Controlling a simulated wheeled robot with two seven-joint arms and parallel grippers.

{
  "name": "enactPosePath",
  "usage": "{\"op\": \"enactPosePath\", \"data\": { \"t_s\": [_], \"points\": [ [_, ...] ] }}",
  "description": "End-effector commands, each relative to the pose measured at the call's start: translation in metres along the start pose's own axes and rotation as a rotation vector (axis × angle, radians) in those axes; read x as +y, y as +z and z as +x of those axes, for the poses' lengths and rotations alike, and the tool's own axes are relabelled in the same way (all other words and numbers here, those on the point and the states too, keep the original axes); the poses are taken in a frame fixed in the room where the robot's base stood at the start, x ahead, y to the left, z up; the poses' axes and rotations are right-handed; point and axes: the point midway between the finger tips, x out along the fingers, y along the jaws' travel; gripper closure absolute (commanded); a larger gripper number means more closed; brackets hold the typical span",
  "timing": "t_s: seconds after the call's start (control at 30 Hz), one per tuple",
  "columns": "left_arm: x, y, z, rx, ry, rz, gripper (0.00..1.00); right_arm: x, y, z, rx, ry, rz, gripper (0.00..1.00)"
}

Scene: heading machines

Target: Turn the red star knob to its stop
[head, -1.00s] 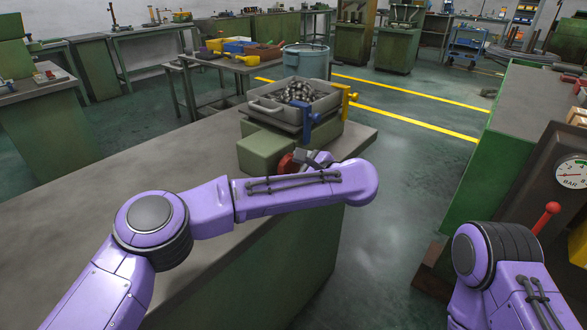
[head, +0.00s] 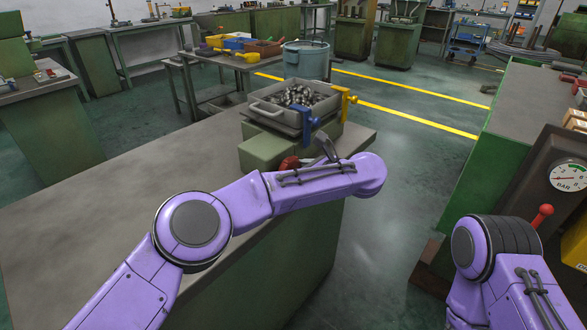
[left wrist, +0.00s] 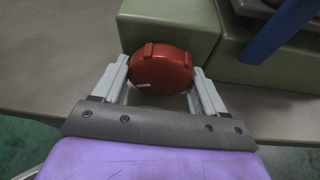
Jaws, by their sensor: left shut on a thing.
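The red star knob (left wrist: 160,70) sits on the front of a green block (left wrist: 185,22) in the left wrist view, with raised lobes and a white mark low on its face. My left gripper (left wrist: 161,78) is shut on the knob, one finger on each side. In the head view the knob (head: 289,162) shows as a small red patch, mostly hidden behind my left forearm, beside the green block (head: 266,149). My right gripper is outside the head view; only part of my right arm shows.
A grey tray of metal parts (head: 262,107) sits above the block, with a blue clamp (head: 309,127) and a yellow clamp (head: 346,104) beside it. The grey bench top (head: 120,180) is clear at left. A red-tipped lever (head: 545,210) and pressure gauge (head: 569,176) stand at right.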

Motion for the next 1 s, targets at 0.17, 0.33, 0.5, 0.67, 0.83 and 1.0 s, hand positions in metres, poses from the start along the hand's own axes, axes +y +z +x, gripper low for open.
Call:
{"op": "enactPosePath", "data": {
  "t_s": [0.17,0.33,0.5,0.67,0.83,1.0],
  "points": [
    [-0.0005,0.0006,-0.001,-0.003,0.014,0.04,0.59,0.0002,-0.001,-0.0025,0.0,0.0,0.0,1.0],
    [-0.0004,0.0,-0.0006,-0.003,0.019,0.054,0.59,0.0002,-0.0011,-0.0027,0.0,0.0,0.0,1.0],
    [-0.0004,-0.0002,-0.0005,-0.002,0.019,0.054,0.59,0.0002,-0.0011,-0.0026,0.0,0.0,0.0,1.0],
    [-0.0004,-0.0003,-0.0005,-0.002,0.019,0.054,0.18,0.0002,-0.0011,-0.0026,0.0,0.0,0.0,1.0],
    [-0.0003,-0.0004,-0.0003,-0.002,0.02,0.053,0.18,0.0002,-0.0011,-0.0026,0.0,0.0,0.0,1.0],
    [0.0002,0.0015,-0.0023,-0.002,0.023,0.051,0.18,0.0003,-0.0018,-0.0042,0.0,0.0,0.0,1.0]
  ]
}}
